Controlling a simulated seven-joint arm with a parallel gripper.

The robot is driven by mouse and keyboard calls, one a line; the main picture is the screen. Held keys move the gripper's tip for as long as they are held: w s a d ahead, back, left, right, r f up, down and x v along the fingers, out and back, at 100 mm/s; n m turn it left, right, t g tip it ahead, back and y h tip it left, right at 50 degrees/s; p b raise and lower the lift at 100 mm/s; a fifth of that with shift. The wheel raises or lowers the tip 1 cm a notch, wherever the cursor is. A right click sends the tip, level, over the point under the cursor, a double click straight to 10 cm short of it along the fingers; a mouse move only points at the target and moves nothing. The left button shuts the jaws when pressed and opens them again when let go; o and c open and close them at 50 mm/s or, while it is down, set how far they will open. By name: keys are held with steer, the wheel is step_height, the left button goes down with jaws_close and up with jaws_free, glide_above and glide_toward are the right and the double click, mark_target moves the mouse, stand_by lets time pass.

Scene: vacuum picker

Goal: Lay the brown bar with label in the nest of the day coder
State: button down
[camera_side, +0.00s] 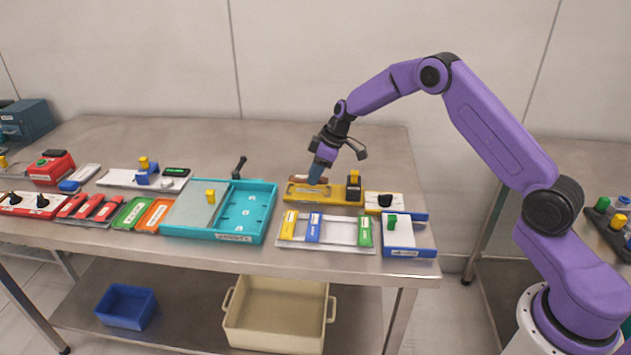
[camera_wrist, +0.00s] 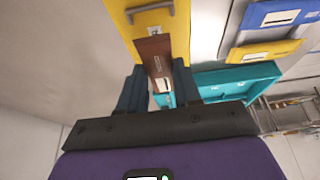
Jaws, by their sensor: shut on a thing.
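My gripper (camera_side: 317,176) points down over the left part of a yellow device (camera_side: 325,199) with a dark, yellow-topped block (camera_side: 354,186) at its right end; this looks like the day coder. In the wrist view my gripper (camera_wrist: 160,88) is shut on the brown bar (camera_wrist: 154,52), which carries a white label (camera_wrist: 162,85) near the fingers. In the side view a small end of the brown bar (camera_side: 297,179) shows left of the fingers. The bar overlaps the yellow body (camera_wrist: 127,22) in the wrist view. I cannot tell whether it touches the nest, which is hidden.
A turquoise tray (camera_side: 262,210) stands to the left. In front lies a white rack (camera_side: 340,233) with yellow, blue and green bars. To the right are a blue-and-white box (camera_side: 409,250) and a black-knobbed unit (camera_side: 385,203). The table behind is clear.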

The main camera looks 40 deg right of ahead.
steer(key=shift+f, duration=1.4)
steer(key=shift+f, duration=0.2)
steer(key=c, duration=0.8)
jaws_free()
steer(key=shift+r, duration=0.15)
